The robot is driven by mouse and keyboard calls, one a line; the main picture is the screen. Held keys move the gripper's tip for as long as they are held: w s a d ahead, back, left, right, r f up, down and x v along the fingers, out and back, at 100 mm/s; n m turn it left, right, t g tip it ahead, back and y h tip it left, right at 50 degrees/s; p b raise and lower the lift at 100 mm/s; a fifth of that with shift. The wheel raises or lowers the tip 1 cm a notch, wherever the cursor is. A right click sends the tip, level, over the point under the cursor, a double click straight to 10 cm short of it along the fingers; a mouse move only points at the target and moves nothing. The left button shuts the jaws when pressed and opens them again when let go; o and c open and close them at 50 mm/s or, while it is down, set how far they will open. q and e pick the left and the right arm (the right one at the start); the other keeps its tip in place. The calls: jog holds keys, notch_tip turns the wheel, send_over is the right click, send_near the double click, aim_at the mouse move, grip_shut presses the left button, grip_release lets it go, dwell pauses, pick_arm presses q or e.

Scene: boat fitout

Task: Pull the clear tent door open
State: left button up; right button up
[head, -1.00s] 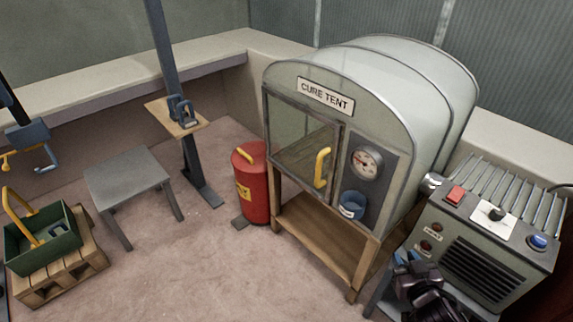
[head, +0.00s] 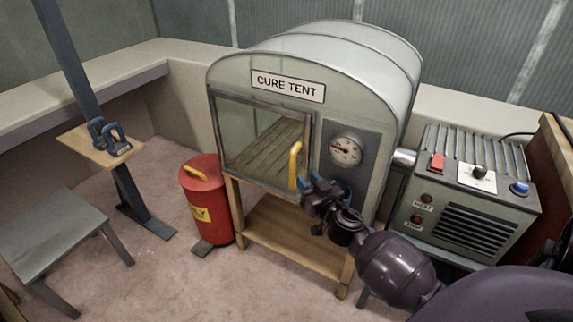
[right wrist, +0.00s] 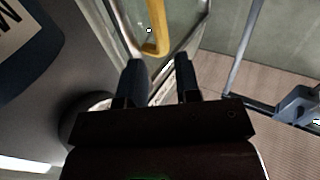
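The cure tent (head: 340,82) has a clear door (head: 245,130) on the left of its front, and the door looks shut in its frame. A yellow upright handle (head: 295,165) sits at the door's right edge. My right gripper (head: 312,187) is just right of the handle's lower part. In the right wrist view the two fingers (right wrist: 162,80) are apart with nothing between them, and the yellow handle (right wrist: 158,32) is just beyond their tips. I cannot tell whether any finger touches it. My left gripper is not in view.
A round gauge (head: 346,150) is right of the handle. A heater box (head: 465,195) stands right of the tent. A red bin (head: 206,205) stands left of it, by a grey stool (head: 60,235) and a post with a small wooden shelf (head: 85,147). Floor before the tent is clear.

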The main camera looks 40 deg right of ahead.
aim_at(294, 166)
jog(key=w, duration=0.3)
jog(key=w+d, duration=0.1)
jog(key=w, duration=0.5)
jog(key=shift+d+b, duration=0.35)
jog(key=shift+s, duration=0.1)
jog(key=shift+c, duration=0.5)
grip_shut()
